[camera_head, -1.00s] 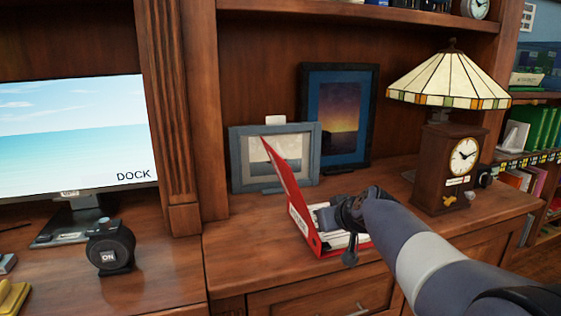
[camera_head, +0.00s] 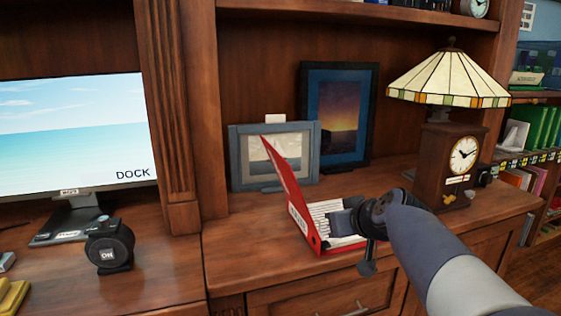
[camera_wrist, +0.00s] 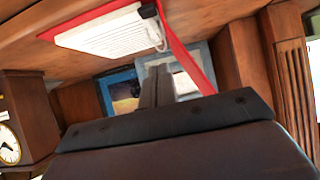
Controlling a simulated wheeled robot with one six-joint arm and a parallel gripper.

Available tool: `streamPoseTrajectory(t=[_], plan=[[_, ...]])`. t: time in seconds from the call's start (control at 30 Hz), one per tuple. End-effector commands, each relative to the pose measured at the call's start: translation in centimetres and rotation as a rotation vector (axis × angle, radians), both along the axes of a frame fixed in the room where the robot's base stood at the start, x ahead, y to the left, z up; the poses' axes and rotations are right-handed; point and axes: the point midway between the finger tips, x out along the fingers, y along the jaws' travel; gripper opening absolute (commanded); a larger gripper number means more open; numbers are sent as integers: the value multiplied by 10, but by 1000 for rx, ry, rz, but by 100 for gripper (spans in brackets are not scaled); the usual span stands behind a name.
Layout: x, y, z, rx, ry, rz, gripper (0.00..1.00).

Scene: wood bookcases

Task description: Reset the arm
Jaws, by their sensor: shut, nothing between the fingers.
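My gripper (camera_head: 338,222) is shut and empty, in front of and partly over an open red binder (camera_head: 290,187). The binder lies on the wood cabinet top (camera_head: 230,247) with its cover raised and white lined paper inside. The gripper hides part of the paper; I cannot tell whether they touch. In the wrist view the picture is turned over. The two closed fingers (camera_wrist: 157,84) point toward the picture frames, and the binder's paper (camera_wrist: 108,36) shows above them. My arm reaches in from the lower right.
Two picture frames, one grey (camera_head: 240,160) and one dark blue (camera_head: 370,100), stand behind the binder. A clock lamp (camera_head: 437,165) stands to the right. A monitor (camera_head: 70,135) and a round black device (camera_head: 109,246) are on the left. Cabinet top left of the binder is clear.

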Motion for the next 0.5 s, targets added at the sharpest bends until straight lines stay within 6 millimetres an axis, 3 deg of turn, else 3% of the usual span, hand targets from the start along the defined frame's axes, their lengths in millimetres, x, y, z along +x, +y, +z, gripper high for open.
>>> streamPoseTrajectory(t=[0.33, 0.4, 0.5], plan=[[53, 17, -24, 1, 2, 1, 0], [52, 16, -14, -3, 15, -1, 0], [52, 15, -16, -10, 33, -1, 0]])
